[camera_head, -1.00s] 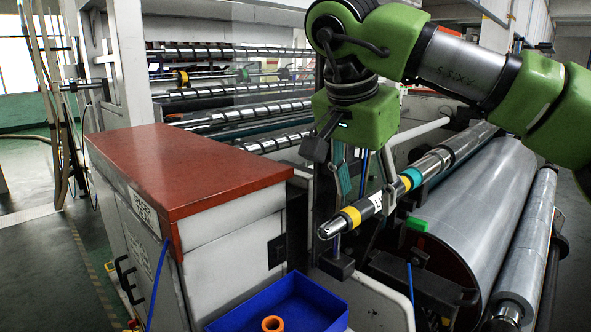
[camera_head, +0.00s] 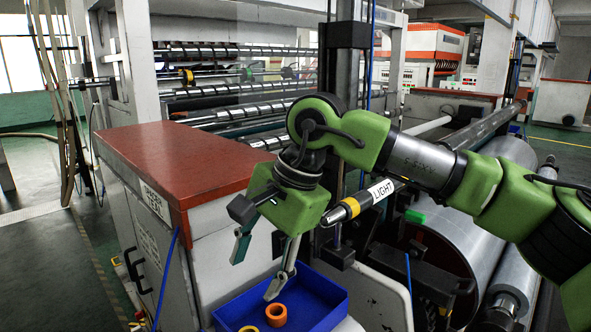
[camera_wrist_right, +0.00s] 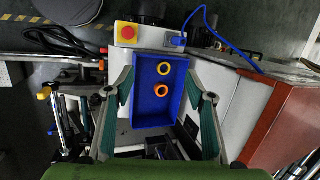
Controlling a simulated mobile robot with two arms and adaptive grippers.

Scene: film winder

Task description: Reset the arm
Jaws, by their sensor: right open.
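My right arm is green and grey and comes in from the right in the head view. Its right gripper (camera_head: 258,262) is open and empty, with the two fingers spread apart and pointing down. It hangs above the back left part of the blue tray (camera_head: 325,292), next to the cabinet. In the right wrist view the fingers stand on either side of the blue tray (camera_wrist_right: 141,112). The tray holds an orange ring (camera_wrist_right: 162,91) and a yellow ring (camera_wrist_right: 164,69). My left gripper is not in view.
A cabinet with a red-brown top (camera_head: 185,160) stands left of the gripper. A shaft labelled LIGHT with a yellow band (camera_head: 340,212) ends close behind my right wrist. Large grey film rolls (camera_head: 455,235) lie at the right. A red button on yellow (camera_wrist_right: 127,32) sits beyond the tray.

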